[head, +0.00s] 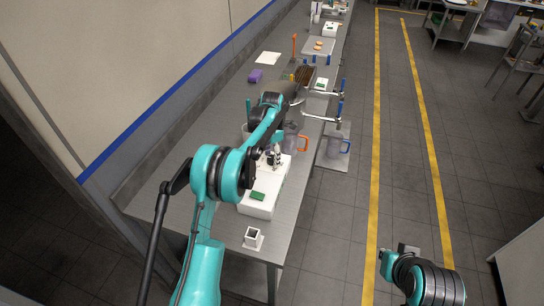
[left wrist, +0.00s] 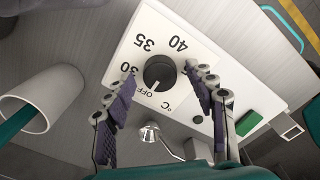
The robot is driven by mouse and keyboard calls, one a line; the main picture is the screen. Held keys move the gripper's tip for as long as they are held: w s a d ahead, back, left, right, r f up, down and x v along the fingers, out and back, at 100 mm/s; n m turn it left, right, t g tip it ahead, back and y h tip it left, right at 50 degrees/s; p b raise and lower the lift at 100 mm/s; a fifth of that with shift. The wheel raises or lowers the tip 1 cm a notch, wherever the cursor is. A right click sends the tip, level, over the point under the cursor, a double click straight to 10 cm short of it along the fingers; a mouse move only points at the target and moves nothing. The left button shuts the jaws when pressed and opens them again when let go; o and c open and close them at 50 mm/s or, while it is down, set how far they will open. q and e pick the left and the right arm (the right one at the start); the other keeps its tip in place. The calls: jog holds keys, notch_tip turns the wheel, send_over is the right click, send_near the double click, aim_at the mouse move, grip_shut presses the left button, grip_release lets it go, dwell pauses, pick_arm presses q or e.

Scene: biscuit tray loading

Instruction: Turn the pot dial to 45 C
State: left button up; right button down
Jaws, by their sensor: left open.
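The pot dial is a round black knob (left wrist: 160,72) on a white panel (left wrist: 178,97) in the left wrist view. The panel reads OFF, 30, 35, 40 and °C; I see no 45 mark. A pale line on the knob appears to face OFF. My left gripper (left wrist: 162,82) is open, with one finger on each side of the knob and apparently not touching it. In the head view the left gripper (head: 273,156) is over the white unit (head: 262,208), and the dial is hidden or too small there. My right gripper is not visible; only part of that arm shows at bottom right.
A green block (head: 257,196) lies on the white unit, and a small white square holder (head: 253,238) stands near the bench's front end. A white cup (left wrist: 38,100) and a metal fitting (left wrist: 150,132) are close by. Jugs and trays stand farther along the bench.

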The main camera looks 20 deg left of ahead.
pick_arm(q)
jog(key=c, duration=1.2)
jog(key=shift+o, duration=0.2)
